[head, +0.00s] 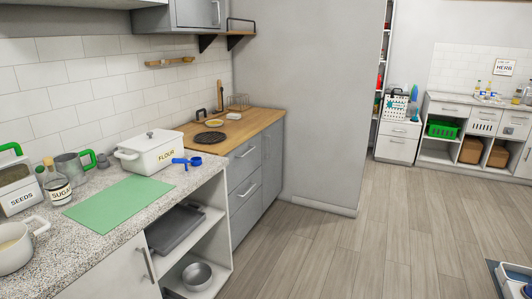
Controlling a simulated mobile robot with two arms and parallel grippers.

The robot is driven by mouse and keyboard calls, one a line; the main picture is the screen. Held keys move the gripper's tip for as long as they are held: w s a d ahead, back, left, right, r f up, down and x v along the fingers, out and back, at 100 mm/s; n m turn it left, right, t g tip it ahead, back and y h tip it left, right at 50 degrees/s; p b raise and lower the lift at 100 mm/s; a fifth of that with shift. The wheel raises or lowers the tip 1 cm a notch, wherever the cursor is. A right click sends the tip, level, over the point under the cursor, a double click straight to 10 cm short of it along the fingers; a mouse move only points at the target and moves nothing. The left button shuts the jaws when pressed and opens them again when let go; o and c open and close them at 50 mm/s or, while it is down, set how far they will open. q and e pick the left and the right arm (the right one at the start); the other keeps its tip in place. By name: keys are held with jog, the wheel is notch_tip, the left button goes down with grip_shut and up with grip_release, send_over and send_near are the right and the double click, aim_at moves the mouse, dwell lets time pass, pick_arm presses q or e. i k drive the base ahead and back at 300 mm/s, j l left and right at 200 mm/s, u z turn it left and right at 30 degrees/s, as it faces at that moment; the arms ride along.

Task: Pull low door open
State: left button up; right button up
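A white low door (112,278) with a long metal handle (146,264) is under the speckled counter at the lower left; it looks shut. Its lower part is cut off by the picture edge. A grey low door (272,150) is at the far end of the wood-topped cabinet, beside grey drawers (245,185); it also looks shut. I cannot tell which door the task means. Neither of my grippers shows in the head view.
Open shelves below hold dark trays (178,228) and a metal bowl (197,276). A grey wall end (315,110) stands beyond. The wooden floor (340,255) in front is clear.

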aim_at(272, 135)
jog(key=i+l+z, duration=0.35)
jog(key=i, duration=0.45)
jog(key=i+z, duration=0.3)
jog(key=i, duration=0.45)
jog(key=i+l+u, duration=0.1)
jog(key=i+u, duration=0.25)
jog(key=i, duration=0.25)
jog(key=i+l+u, duration=0.4)
jog(key=i, duration=0.2)
jog(key=i+l+u, duration=0.35)
jog(key=i, duration=0.2)
